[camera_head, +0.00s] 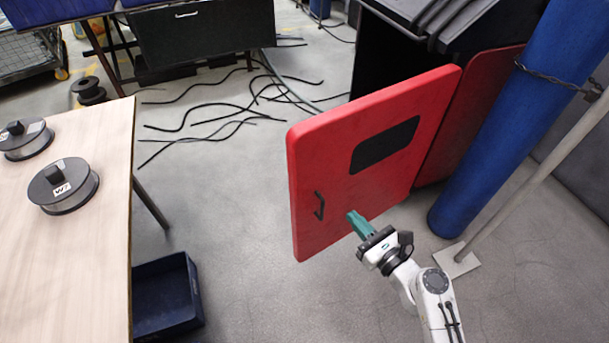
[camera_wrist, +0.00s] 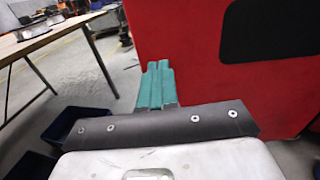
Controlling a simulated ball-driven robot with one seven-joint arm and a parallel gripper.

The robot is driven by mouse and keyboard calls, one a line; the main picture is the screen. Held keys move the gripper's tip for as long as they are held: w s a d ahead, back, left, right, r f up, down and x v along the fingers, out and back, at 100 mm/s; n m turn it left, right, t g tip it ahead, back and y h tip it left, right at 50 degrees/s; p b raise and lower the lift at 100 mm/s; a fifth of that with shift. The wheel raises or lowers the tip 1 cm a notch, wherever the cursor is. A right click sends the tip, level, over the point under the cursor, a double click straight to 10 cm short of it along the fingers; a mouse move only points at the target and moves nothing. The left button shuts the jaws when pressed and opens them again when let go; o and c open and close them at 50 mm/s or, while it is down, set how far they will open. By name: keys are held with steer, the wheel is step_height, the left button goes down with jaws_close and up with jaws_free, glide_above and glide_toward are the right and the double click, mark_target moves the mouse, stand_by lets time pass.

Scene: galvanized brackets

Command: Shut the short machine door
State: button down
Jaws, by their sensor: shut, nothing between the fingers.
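The short red machine door (camera_head: 345,190) stands open, swung out from the dark machine (camera_head: 372,55) behind it. It has a dark window (camera_head: 384,146) and a black handle (camera_head: 319,205) near its free left edge. My gripper (camera_head: 353,218) is shut and empty, with its green fingers at the lower part of the door's outer face, right of the handle. In the wrist view the fingers (camera_wrist: 157,75) point at the red door (camera_wrist: 190,60) near its left edge. I cannot tell whether the fingertips touch it.
A blue cylinder (camera_head: 500,130) and a pole on a foot plate (camera_head: 456,260) stand to the right. Black cables (camera_head: 215,110) lie on the floor behind the door.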

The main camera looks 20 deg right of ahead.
mark_target(316, 173)
steer(key=shift+m, duration=0.3)
steer(key=x, duration=1.4)
steer(key=shift+w+d+r, duration=0.15)
steer(key=shift+w+d, duration=0.05)
steer(key=shift+w, duration=0.05)
steer(key=shift+w+b, duration=0.15)
steer(key=shift+b, duration=0.15)
